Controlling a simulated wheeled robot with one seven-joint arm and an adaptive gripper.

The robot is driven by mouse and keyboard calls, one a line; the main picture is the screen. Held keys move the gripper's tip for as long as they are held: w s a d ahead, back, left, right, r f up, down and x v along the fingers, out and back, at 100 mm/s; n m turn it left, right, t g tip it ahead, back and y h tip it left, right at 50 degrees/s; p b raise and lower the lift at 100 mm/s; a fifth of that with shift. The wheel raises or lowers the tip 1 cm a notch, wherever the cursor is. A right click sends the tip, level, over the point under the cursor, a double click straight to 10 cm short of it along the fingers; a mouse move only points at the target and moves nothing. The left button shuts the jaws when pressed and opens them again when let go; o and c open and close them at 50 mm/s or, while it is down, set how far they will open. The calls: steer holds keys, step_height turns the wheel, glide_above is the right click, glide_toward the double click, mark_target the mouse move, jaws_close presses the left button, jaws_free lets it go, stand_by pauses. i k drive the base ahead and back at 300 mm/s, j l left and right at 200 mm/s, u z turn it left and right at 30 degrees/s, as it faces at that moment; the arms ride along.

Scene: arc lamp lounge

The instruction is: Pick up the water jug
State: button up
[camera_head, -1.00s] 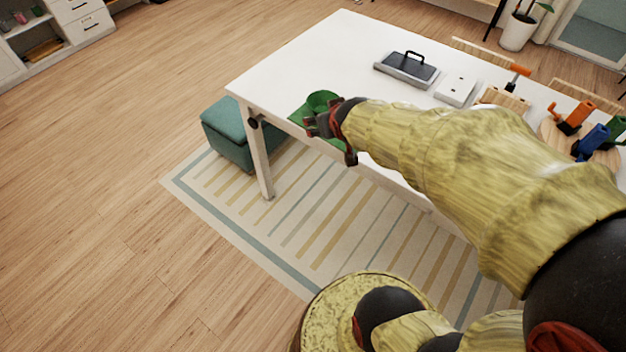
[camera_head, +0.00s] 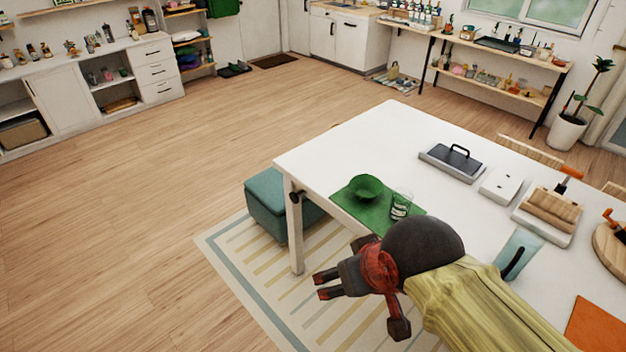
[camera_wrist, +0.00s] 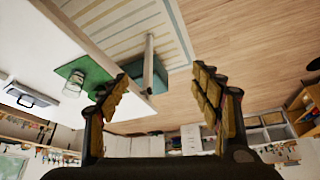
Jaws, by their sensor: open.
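The jug does not show clearly in the wrist view.
A green bowl (camera_head: 365,187) and a clear glass (camera_head: 401,205) sit on a green mat (camera_head: 350,208) near the table's left end. Behind the jug are a black-handled press (camera_head: 452,162), a white box (camera_head: 505,185) and a wooden roller (camera_head: 552,208). A teal stool (camera_head: 265,205) stands left.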

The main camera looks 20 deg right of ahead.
mark_target(526, 240)
steer(key=z, duration=2.1)
